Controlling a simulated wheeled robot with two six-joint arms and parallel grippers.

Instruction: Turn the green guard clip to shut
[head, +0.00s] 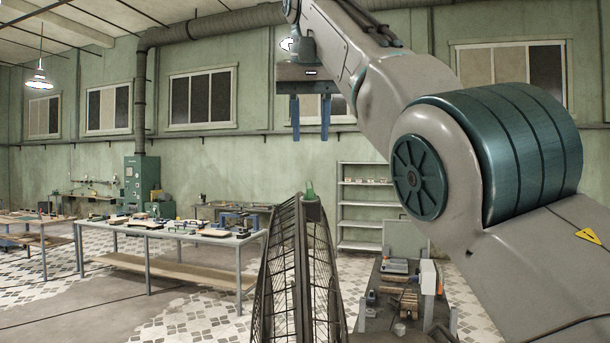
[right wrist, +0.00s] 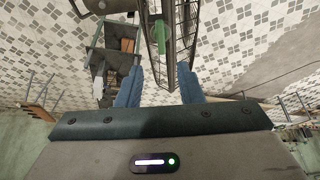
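The green guard clip (head: 310,191) stands at the top of a dark wire guard (head: 274,270) in the head view, pointing upward. In the right wrist view the green clip (right wrist: 160,36) is a narrow strip beside the wire guard (right wrist: 183,35), beyond my fingertips. My right gripper (head: 311,124) points down above the clip in the head view, apart from it. Its two blue fingers are spread with nothing between them, and they also show spread in the right wrist view (right wrist: 159,82). My left gripper is not in view.
A long workbench (head: 190,238) with tools and boards stands at left. A low dark bench (head: 405,300) with tools is at lower right. A shelf (head: 362,208) stands against the back wall. The air around my right gripper looks clear.

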